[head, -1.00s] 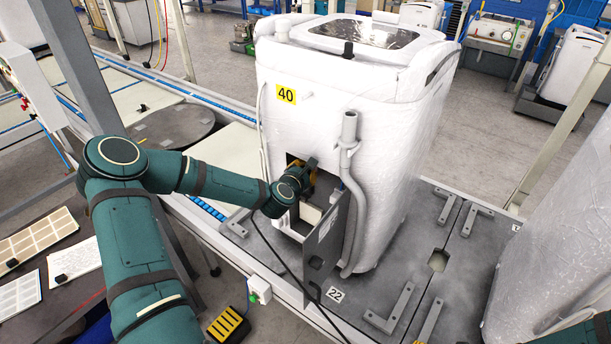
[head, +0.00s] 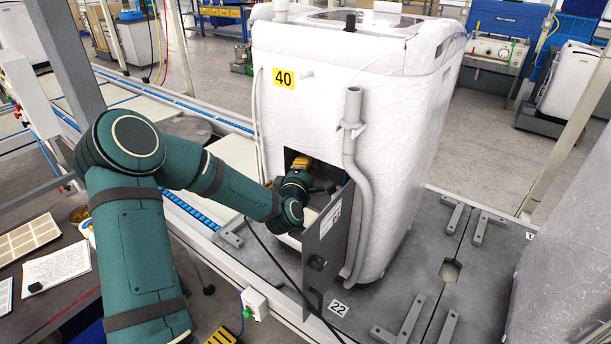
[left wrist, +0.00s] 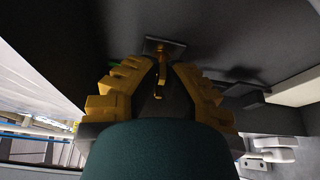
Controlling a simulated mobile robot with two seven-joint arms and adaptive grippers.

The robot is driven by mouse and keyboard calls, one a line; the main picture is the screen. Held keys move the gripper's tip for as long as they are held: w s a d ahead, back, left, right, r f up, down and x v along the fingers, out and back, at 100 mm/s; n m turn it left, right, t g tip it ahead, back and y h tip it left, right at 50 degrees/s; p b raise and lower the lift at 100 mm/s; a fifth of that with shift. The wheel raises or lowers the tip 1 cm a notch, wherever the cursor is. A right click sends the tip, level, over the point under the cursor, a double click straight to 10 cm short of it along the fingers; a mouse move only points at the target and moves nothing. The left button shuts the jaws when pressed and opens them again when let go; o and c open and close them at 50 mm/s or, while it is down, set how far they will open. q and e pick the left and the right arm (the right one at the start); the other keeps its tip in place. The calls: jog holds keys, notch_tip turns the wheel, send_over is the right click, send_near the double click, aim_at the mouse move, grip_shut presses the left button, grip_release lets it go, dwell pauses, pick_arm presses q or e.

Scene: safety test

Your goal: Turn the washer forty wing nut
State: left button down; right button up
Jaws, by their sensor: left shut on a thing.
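The washer (head: 310,115) is a tall white wrapped machine with a yellow "40" label, standing on a grey platform. Its low front opening is dark inside, and a grey hinged panel (head: 328,225) stands open at its right. My left gripper (head: 301,162) is inside the opening, its yellow fingers pointing up. In the left wrist view, the fingers of my left gripper (left wrist: 161,70) close on the small yellow-brown wing nut (left wrist: 161,66) below a square metal plate (left wrist: 164,47). The fingers partly hide the nut. My right gripper does not show.
A grey hose (head: 351,180) runs down the washer's front, right of the opening. A dark cable (head: 275,260) hangs in front. Metal brackets (head: 412,310) lie on the platform. Another wrapped machine (head: 570,250) stands at the right.

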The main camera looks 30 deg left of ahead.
pick_arm(q)
jog(key=shift+m, duration=0.3)
jog(key=shift+a+r, duration=0.1)
jog(key=c, duration=1.2)
grip_release()
jog(key=shift+c, duration=0.2)
jog(key=shift+b, duration=0.3)
jog(key=v, duration=0.7)
jog(key=shift+s, duration=0.2)
